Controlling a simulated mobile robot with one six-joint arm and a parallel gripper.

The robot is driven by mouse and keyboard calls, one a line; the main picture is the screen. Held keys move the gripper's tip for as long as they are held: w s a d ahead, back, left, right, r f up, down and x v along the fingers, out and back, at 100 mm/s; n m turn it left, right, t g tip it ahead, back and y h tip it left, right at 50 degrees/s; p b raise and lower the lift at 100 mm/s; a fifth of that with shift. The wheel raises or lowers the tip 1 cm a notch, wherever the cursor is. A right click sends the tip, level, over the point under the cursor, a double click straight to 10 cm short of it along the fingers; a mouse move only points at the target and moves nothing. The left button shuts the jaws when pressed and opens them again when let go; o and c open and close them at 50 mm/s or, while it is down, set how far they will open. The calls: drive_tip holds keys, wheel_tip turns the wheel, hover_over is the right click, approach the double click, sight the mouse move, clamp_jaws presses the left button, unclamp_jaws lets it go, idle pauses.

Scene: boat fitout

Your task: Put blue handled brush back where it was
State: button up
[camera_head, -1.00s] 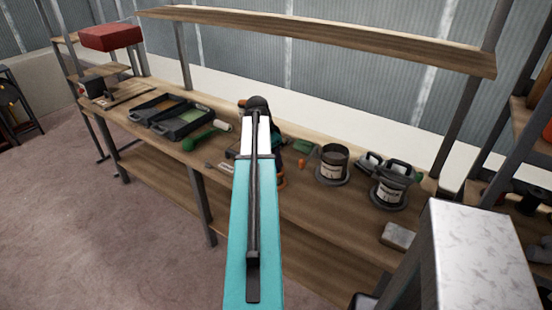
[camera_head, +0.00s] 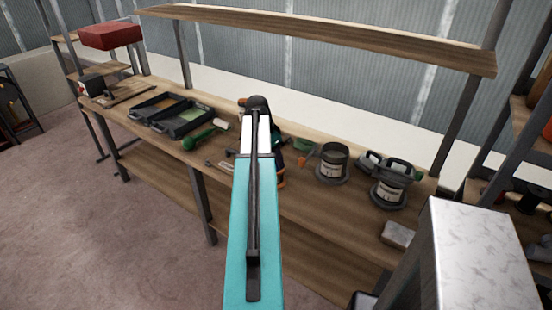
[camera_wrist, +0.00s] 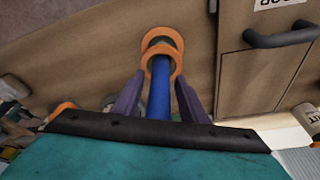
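In the wrist view, the blue handle (camera_wrist: 160,90) of the brush runs lengthwise between the dark purple fingers of my gripper (camera_wrist: 160,84). The fingers lie close on both sides of it and appear shut on it. Two orange rings (camera_wrist: 163,52) show around its far end. The near end is hidden behind the dark edge of my wrist. I cannot make out bristles. In the head view, my teal arm reaches over the workbench (camera_head: 330,215), and its dark end covers the middle of the bench. The brush cannot be told apart there.
Paint trays (camera_head: 170,115) and a green-handled tool (camera_head: 200,137) lie left on the bench. A grey block (camera_head: 397,235) lies near the front edge. A shelf (camera_head: 320,33) spans above.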

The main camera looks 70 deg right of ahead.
drive_tip(key=shift+r, duration=0.15)
drive_tip(key=b+v, duration=0.2)
drive_tip(key=v, duration=0.9)
drive_tip(key=shift+r, duration=0.35)
drive_tip(key=shift+w, duration=0.1)
idle(0.4)
drive_tip(key=w+a+f+n+y, duration=0.1)
drive_tip(key=w+a+f+n, duration=0.3)
drive_tip(key=w+a+f, duration=0.7)
drive_tip(key=w+a+f+n+y, duration=0.1)
drive_tip(key=w+a+f+n, duration=0.55)
drive_tip(key=f, duration=0.75)
drive_tip(key=w+a+f+n+g+y, duration=0.1)
drive_tip(key=a+f+n, duration=0.1)
drive_tip(key=a+f, duration=0.7)
drive_tip(key=w+a+f+n, duration=0.1)
drive_tip(key=a+f+n, duration=0.35)
drive_tip(key=a, duration=0.75)
drive_tip(key=s+a+f+n+g, duration=0.1)
drive_tip(key=s+a+f+n, duration=0.2)
drive_tip(key=s+a+f, duration=0.2)
drive_tip(key=s+a+f+n+g, duration=0.1)
drive_tip(key=s+a+f, duration=0.5)
drive_tip(key=a, duration=0.6)
drive_tip(key=s+a+f+n, duration=0.4)
drive_tip(key=s+a+f, duration=0.2)
drive_tip(key=s+a, duration=0.1)
drive_tip(key=shift+a+n+g, duration=0.3)
drive_tip(key=shift+a+g, duration=0.1)
drive_tip(key=shift+a, duration=0.45)
